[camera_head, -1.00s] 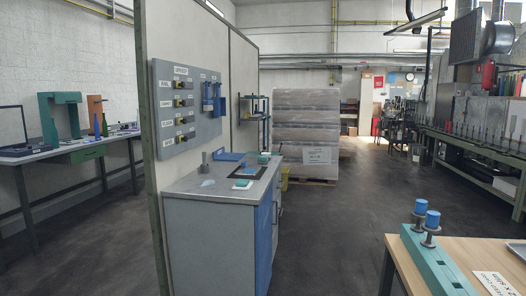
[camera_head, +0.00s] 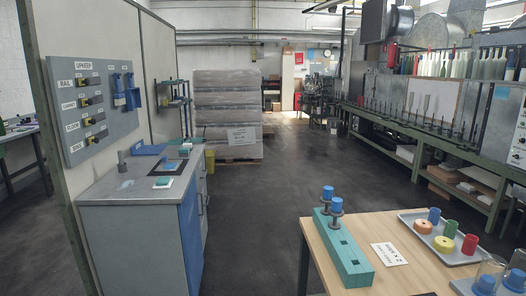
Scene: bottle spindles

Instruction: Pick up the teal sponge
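A small teal block (camera_head: 163,182), which looks like the sponge, lies on a white piece near the front right of the grey cabinet top (camera_head: 112,193). A second small teal item (camera_head: 184,152) sits further back on the same top. Both are too small to tell which is the sponge. Neither of my grippers is in view.
A blue tray (camera_head: 150,150), a dark mat (camera_head: 181,166) and a grey cylinder (camera_head: 122,161) share the cabinet top. A wooden table (camera_head: 388,282) at the lower right bears a long teal block (camera_head: 342,250) with blue-capped spindles. Dark floor lies clear between.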

